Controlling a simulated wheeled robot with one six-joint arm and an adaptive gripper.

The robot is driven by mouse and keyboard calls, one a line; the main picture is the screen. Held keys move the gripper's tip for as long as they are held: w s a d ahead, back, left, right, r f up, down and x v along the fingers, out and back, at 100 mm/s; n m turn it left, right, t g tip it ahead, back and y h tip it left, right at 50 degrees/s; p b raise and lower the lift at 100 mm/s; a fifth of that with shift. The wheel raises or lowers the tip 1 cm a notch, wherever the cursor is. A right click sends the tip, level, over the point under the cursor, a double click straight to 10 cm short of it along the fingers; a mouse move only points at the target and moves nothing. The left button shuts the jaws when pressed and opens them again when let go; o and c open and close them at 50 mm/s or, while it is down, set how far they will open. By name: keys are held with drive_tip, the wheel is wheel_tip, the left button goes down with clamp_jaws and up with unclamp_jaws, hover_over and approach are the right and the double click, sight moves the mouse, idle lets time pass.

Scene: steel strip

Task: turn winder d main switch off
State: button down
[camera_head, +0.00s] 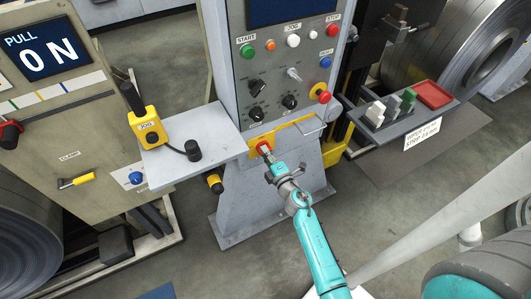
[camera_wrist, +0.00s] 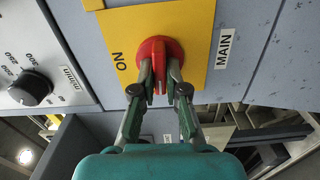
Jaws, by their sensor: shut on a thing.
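The main switch is a red rotary knob (camera_wrist: 153,48) on a yellow plate (camera_wrist: 190,22), with a white MAIN label (camera_wrist: 223,48) beside it and an ON mark (camera_wrist: 119,61) on the plate. In the head view the red knob (camera_head: 264,148) sits low on the grey control pedestal (camera_head: 230,45). My gripper (camera_wrist: 160,82) is shut on the knob's grip, one finger on each side. The fingers hide part of the grip. My gripper also shows at the knob in the head view (camera_head: 268,156).
Above the switch are several buttons and black selector knobs (camera_head: 290,102). A grey shelf (camera_head: 205,157) with a yellow jog box (camera_head: 148,128) juts out at left. At right is a shelf with a red tray (camera_head: 433,95). A handle (camera_head: 314,130) sits close right of the switch.

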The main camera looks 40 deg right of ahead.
drive_tip(key=shift+n, duration=0.4)
drive_tip(key=c, duration=1.2)
unclamp_jaws()
drive_tip(key=shift+s, duration=0.1)
drive_tip(key=v, duration=1.1)
drive_tip(key=shift+s+a, duration=0.2)
drive_tip(key=shift+s, duration=0.15)
